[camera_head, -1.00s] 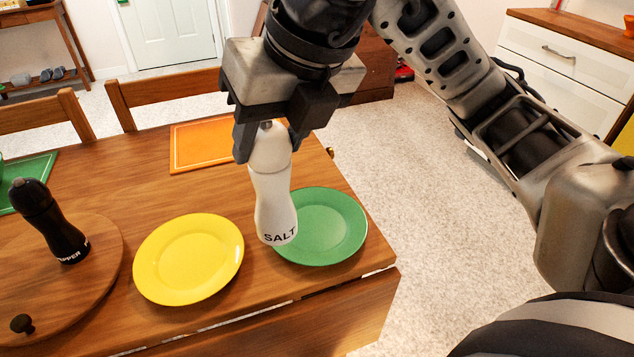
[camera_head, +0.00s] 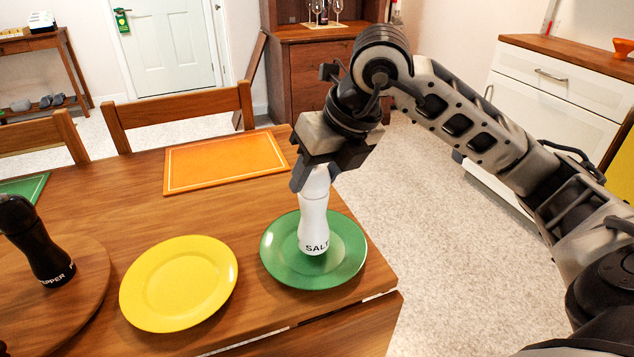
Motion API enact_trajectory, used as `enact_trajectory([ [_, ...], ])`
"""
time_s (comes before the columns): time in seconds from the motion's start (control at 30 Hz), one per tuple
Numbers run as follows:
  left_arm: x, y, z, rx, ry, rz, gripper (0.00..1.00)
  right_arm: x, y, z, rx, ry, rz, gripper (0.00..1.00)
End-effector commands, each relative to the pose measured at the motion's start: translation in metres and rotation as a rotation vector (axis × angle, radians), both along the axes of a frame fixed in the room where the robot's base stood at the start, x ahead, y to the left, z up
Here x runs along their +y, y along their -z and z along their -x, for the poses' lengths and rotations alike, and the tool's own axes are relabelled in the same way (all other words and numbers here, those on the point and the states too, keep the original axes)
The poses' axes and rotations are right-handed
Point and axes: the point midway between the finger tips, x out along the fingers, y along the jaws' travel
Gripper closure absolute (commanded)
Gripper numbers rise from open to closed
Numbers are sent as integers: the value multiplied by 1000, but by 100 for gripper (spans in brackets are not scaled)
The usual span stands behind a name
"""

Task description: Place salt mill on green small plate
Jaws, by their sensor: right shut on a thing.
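The white salt mill (camera_head: 314,215), marked SALT, is upright over the middle of the small green plate (camera_head: 345,262). Its base appears at the plate's surface; I cannot tell whether it touches. My right gripper (camera_head: 316,180) is shut on the mill's top from above. The fingers hide part of the mill's head. The green plate lies on the wooden table near its right corner. My left gripper is not in view.
A yellow plate (camera_head: 180,283) lies left of the green plate. A black pepper mill (camera_head: 36,243) stands on a round wooden board (camera_head: 88,290) at the left. An orange placemat (camera_head: 222,163) lies behind. Chairs (camera_head: 183,106) stand at the table's far side.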

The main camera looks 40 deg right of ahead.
Motion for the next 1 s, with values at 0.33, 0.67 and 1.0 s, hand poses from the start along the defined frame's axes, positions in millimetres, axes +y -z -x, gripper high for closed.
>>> enact_trajectory([
  [0.33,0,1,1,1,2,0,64,0,14,0,-5,0,-1,100],
  [0.67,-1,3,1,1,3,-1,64,0,16,0,-1,0,0,32],
  [1.0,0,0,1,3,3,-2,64,-2,0,5,-6,1,-1,32],
])
